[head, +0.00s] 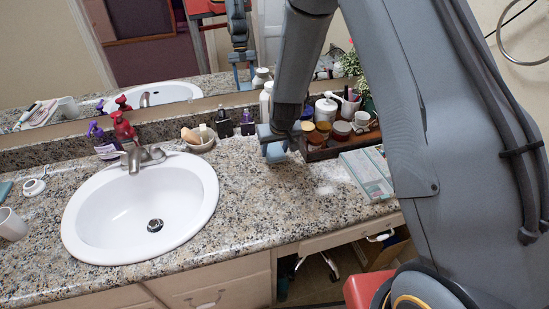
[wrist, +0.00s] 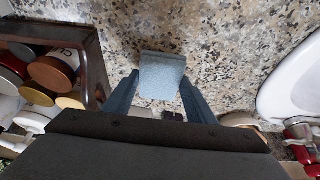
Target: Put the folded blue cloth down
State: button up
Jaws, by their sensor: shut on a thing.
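The folded blue cloth (wrist: 162,74) is a small pale blue block between my gripper's two blue fingers in the wrist view. My gripper (head: 274,146) is shut on it. In the head view the gripper points down over the granite counter (head: 252,205), between the sink and the dark tray. The cloth is hard to tell from the blue fingers there. It hangs low, close to the counter surface; I cannot tell whether it touches.
A white sink (head: 120,220) lies to the left. A dark tray (head: 325,151) of jars stands right of the gripper, with a flat box (head: 366,172) in front of it. A small bowl (head: 199,143) and dark bottles (head: 247,125) stand behind. The counter in front is clear.

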jog(key=shift+f+b, duration=0.85)
jog(key=shift+f, duration=0.45)
jog(key=shift+f, duration=0.1)
jog(key=o, duration=1)
jog(key=p+v, duration=0.7)
jog(key=v, duration=0.6)
jog(key=s+d+r+m+g, duration=0.1)
jog(key=s+d+r, duration=0.5)
jog(key=s, duration=0.5)
jog(key=s+d+r+m+g, duration=0.1)
jog(key=s+d+r, duration=0.5)
jog(key=s, duration=0.5)
jog(key=shift+r+h, duration=0.4)
jog(key=shift+r, duration=0.5)
jog(key=shift+s, duration=0.1)
